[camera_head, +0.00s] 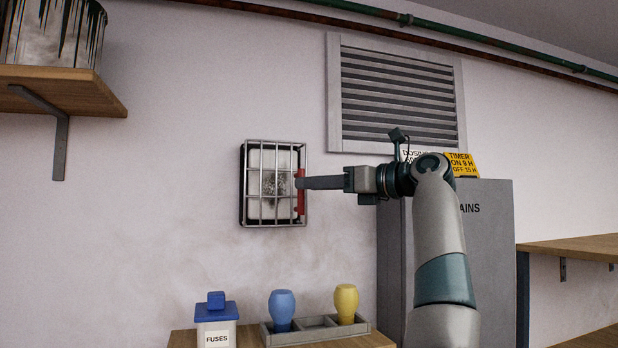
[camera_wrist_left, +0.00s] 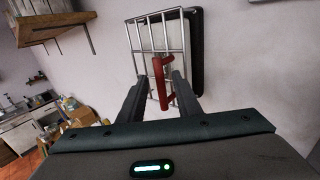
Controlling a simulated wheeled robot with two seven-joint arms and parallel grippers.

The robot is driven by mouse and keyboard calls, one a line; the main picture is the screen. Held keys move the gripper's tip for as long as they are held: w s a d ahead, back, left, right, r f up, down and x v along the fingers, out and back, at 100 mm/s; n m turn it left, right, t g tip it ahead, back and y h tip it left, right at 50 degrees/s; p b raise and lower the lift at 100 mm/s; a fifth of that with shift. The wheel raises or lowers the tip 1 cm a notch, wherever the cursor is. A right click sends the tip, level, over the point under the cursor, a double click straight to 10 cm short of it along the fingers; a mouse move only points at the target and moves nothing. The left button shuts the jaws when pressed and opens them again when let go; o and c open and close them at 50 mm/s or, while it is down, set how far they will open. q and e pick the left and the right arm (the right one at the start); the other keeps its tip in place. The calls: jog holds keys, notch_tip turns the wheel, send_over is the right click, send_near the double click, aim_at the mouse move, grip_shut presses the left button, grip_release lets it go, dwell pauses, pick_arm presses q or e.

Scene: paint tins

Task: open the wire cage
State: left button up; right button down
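The wire cage (camera_head: 262,222) is on the wall, a grid of grey wires in front of a pale panel with a dark sooty patch and a black frame. Its red handle (camera_head: 300,192) is upright on the cage's right side. In the left wrist view, the red handle (camera_wrist_left: 158,78) stands between the two fingers of my left gripper (camera_wrist_left: 163,82), with small gaps seeming to remain on each side. In the head view, the left gripper (camera_head: 302,183) reaches the handle from the right. I cannot tell whether the wire front is slightly ajar. My right gripper is not in view.
Below the cage, a wooden surface (camera_head: 190,339) holds a blue-lidded fuse box (camera_head: 216,322) and a grey tray (camera_head: 287,338) with blue and yellow bulbs. A grey cabinet (camera_head: 495,250) stands right, behind my arm. A wooden shelf (camera_head: 75,92) juts out upper left.

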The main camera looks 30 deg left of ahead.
pick_arm(q)
jog(key=shift+a, duration=0.9)
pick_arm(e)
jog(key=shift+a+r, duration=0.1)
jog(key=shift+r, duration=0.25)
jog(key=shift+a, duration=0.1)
pick_arm(q)
grip_shut()
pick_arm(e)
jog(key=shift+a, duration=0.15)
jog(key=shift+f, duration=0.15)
